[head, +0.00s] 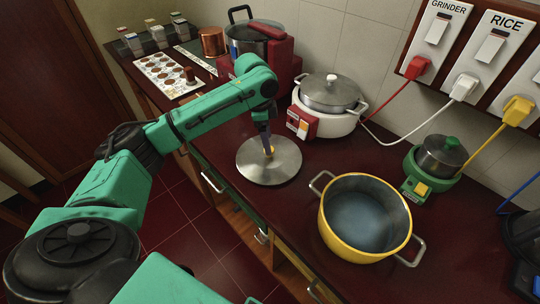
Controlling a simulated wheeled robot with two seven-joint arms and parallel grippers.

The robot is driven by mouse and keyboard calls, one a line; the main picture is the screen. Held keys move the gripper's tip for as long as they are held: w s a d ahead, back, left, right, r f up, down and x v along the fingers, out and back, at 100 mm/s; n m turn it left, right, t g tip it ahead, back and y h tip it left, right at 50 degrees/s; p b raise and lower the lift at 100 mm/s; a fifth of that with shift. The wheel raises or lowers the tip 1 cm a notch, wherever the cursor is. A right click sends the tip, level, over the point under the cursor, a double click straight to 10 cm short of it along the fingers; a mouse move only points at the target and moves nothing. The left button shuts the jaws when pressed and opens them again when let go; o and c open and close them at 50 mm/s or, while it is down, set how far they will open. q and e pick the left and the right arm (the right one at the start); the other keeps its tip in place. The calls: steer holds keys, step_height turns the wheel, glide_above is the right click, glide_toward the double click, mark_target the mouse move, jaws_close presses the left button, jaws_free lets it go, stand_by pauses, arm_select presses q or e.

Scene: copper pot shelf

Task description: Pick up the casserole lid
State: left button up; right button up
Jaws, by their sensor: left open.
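The casserole lid (258,172) is a round steel disc with a small yellow knob. It lies flat on the dark red counter, left of the yellow casserole pot (349,239). The pot stands uncovered, with two steel side handles and a bluish inside. My left gripper (269,149) points down over the middle of the lid, right at the knob, and is open. The fingers partly hide the knob, and I cannot tell whether they touch it. My right gripper is not in view.
A white rice cooker (321,126) with a steel lid stands behind the casserole lid. A green grinder (431,166) stands at right. Red, white and yellow cords run to wall sockets. A red cooker (281,58) and copper pot (213,41) stand at the back left.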

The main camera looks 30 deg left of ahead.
arm_select(q)
step_height(320, 180, down, 3)
steer(key=shift+d+r, duration=0.1)
steer(key=shift+r, duration=0.05)
steer(key=shift+s, duration=0.1)
steer(key=shift+f, duration=0.2)
steer(key=shift+c, duration=0.7)
jaws_close()
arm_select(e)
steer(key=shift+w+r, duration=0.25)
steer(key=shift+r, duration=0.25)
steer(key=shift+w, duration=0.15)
